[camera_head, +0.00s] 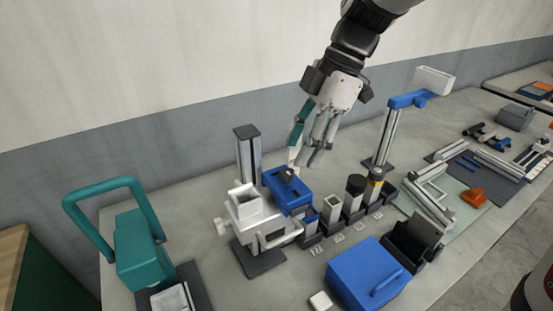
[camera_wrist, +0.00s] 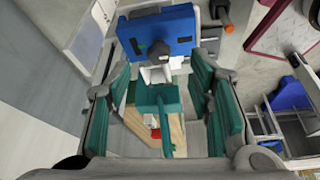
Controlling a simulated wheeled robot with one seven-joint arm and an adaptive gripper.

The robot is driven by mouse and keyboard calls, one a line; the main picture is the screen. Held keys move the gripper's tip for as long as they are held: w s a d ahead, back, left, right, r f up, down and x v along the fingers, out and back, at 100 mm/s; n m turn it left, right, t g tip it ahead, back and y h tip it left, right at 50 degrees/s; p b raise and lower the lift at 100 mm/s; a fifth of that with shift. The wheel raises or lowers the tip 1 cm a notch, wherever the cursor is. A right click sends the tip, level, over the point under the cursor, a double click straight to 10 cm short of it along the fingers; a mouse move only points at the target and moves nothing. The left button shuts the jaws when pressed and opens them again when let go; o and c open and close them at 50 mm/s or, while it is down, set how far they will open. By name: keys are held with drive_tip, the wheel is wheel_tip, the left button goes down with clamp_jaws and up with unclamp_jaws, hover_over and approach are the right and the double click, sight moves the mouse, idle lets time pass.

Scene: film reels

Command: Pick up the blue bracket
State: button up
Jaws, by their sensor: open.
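My gripper (camera_head: 306,150) hangs over the back middle of the table, fingers pointing down, open and with nothing between the teal pads. Its fingers (camera_wrist: 161,75) also show spread apart in the wrist view. Below it in the head view, a blue block-like part (camera_head: 286,192) with a black knob sits beside a white machine; a blue part with a black knob (camera_wrist: 157,36) shows just beyond the fingertips in the wrist view. Another blue piece (camera_head: 408,100) sits atop a metal post to the right. I cannot tell for sure which is the bracket. No contact is visible.
A white machine (camera_head: 262,217) and a dark upright column (camera_head: 247,152) stand close to the gripper. Several small holders line up to the right. A blue box (camera_head: 366,275) is at the front, a teal press (camera_head: 138,250) at left. Little table is clear.

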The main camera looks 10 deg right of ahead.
sight(287, 171)
drive_tip(key=p+x, duration=0.1)
drive_tip(key=x, duration=0.3)
drive_tip(key=shift+s+a+p, duration=0.1)
drive_tip(key=shift+a+p, duration=0.05)
drive_tip(key=shift+p, duration=0.15)
drive_tip(key=shift+a+f, duration=0.15)
drive_tip(key=shift+f, duration=0.35)
clamp_jaws()
